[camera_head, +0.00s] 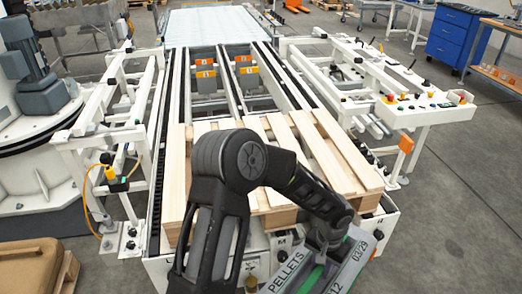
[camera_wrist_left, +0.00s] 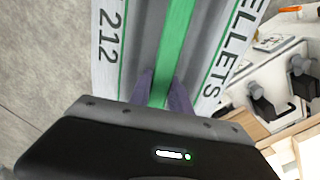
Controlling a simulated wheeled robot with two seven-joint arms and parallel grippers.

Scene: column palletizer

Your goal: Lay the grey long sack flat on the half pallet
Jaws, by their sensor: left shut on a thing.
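The grey long sack (camera_head: 345,262) has a green stripe and printed labels, with "PELLETS" readable. It is at the bottom of the head view, in front of the pallet's near edge, and is partly cut off by the frame. My left gripper (camera_wrist_left: 160,92) is shut on the sack, which fills the upper middle of the left wrist view (camera_wrist_left: 205,45). The half pallet (camera_head: 175,185) is light wood with slats and lies on the conveyor. My left arm crosses in front of it and hides its middle. My right gripper is not in view.
The white conveyor frame (camera_head: 155,85) runs away behind the pallet. A control panel with buttons (camera_head: 425,108) stands at the right. A blue drawer cabinet (camera_head: 455,38) is farther back. A brown item (camera_head: 30,262) lies at the lower left. The pallet's visible slats are bare.

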